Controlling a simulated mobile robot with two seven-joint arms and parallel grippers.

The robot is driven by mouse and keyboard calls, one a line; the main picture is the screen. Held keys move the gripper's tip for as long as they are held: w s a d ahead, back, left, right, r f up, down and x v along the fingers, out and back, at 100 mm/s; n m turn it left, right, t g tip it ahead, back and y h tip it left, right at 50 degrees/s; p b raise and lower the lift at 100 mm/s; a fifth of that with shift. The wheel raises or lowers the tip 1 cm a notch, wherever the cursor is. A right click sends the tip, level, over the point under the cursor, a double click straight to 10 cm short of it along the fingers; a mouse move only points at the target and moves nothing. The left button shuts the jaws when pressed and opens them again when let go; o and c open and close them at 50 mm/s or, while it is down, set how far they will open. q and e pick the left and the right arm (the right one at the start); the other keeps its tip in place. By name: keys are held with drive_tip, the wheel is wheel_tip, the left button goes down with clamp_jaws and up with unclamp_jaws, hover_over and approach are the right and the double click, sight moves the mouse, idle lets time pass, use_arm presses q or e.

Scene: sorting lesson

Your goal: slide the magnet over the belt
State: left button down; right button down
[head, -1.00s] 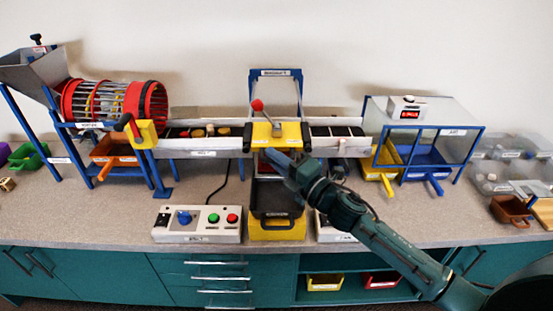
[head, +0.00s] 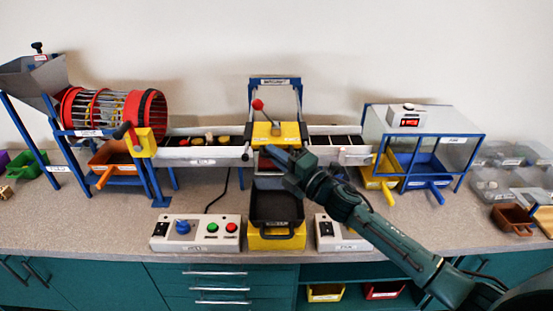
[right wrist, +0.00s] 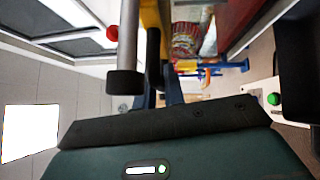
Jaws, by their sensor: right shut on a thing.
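The magnet is a yellow block (head: 290,132) under a blue frame (head: 275,82), with a lever ending in a red ball (head: 257,104). It sits across the dark belt (head: 340,141). Several small pieces (head: 209,138) lie on the belt left of it. My right gripper (head: 266,151) is at the magnet's front side and shut on what seems to be its handle. The grip itself is hidden in the head view. In the right wrist view the fingers (right wrist: 140,76) are close together, with a yellow part (right wrist: 150,14) just beyond. My left gripper is not in view.
Control boxes (head: 196,244) stand on both sides. A red drum (head: 152,106) is left; a blue-framed box with yellow and blue chutes (head: 425,193) is right.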

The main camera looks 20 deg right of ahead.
drive_tip(key=c, duration=1.5)
unclamp_jaws()
drive_tip(key=shift+a, duration=0.1)
drive_tip(key=shift+s, duration=0.1)
drive_tip(key=b+v, duration=0.2)
drive_tip(key=v, duration=1.1)
